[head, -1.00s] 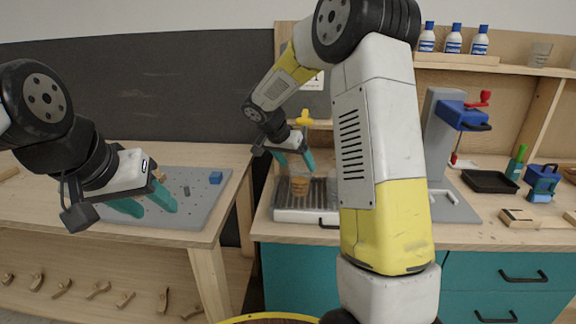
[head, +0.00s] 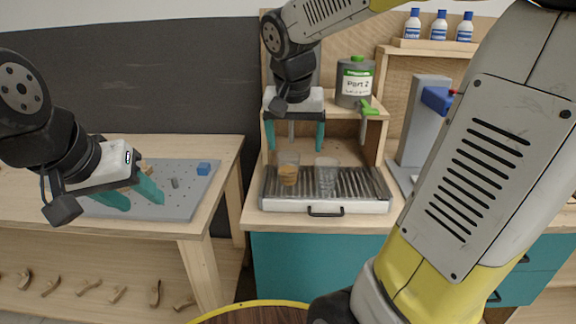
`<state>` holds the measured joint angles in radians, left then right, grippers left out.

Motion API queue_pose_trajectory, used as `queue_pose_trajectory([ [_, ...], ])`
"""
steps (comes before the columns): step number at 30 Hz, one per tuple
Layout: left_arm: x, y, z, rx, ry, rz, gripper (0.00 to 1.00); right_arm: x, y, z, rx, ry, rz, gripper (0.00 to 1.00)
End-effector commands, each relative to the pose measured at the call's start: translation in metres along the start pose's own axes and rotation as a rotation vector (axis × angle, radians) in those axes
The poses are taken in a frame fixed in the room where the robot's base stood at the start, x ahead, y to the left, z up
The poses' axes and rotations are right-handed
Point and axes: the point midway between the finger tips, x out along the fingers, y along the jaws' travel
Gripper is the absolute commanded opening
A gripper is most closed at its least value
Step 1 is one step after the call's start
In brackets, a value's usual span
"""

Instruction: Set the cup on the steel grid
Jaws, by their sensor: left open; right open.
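A clear cup (head: 288,172) with brown contents stands upright on the left part of the steel grid (head: 360,184), which lies in a white tray with a dark handle. A second clear cup (head: 326,180), seemingly empty, stands just to its right on the same grid. My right gripper (head: 295,147) is open, its teal fingers pointing down above and to either side of the cup with the brown contents; it looks clear of both cups. My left gripper (head: 141,196) is open over the grey pegboard on the left table, away from the cups.
A grey dispenser (head: 354,82) labelled "Part 2" with a green tap stands on a wooden shelf behind the grid. White bottles (head: 439,27) stand top right. A gap separates the two tables.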

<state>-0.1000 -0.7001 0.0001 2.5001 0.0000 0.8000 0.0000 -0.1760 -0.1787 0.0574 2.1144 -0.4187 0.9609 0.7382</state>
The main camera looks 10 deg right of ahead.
Motion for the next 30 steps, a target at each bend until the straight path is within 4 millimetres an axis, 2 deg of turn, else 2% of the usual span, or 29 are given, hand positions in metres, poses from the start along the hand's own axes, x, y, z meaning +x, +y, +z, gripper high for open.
queue_pose_trajectory([
  [1, 0.0, 0.0, 0.0, 0.0, 0.0, 0.0, 0.46, -0.011, 0.01, 0.02, -0.036, 0.008, -0.05, 0.83],
  [3, 0.0, 0.0, 0.0, 0.0, 0.0, 0.0, 0.46, -0.021, 0.018, 0.046, -0.1, 0.021, -0.122, 0.83],
  [6, 0.0, 0.0, 0.0, 0.0, 0.0, 0.0, 0.46, -0.031, 0.024, 0.079, -0.184, 0.058, -0.212, 0.83],
  [9, 0.0, 0.0, 0.0, 0.0, 0.0, 0.0, 0.46, -0.036, 0.026, 0.103, -0.246, 0.099, -0.279, 0.83],
  [12, 0.0, 0.0, 0.0, 0.0, 0.0, 0.0, 0.46, -0.039, 0.026, 0.118, -0.288, 0.132, -0.32, 0.83],
  [17, 0.0, 0.0, 0.0, 0.0, 0.0, 0.0, 0.46, -0.04, 0.026, 0.126, -0.315, 0.152, -0.342, 0.83],
  [30, 0.0, 0.0, 0.0, 0.0, 0.0, 0.0, 0.46, -0.04, 0.026, 0.125, -0.316, 0.152, -0.342, 0.83],
])
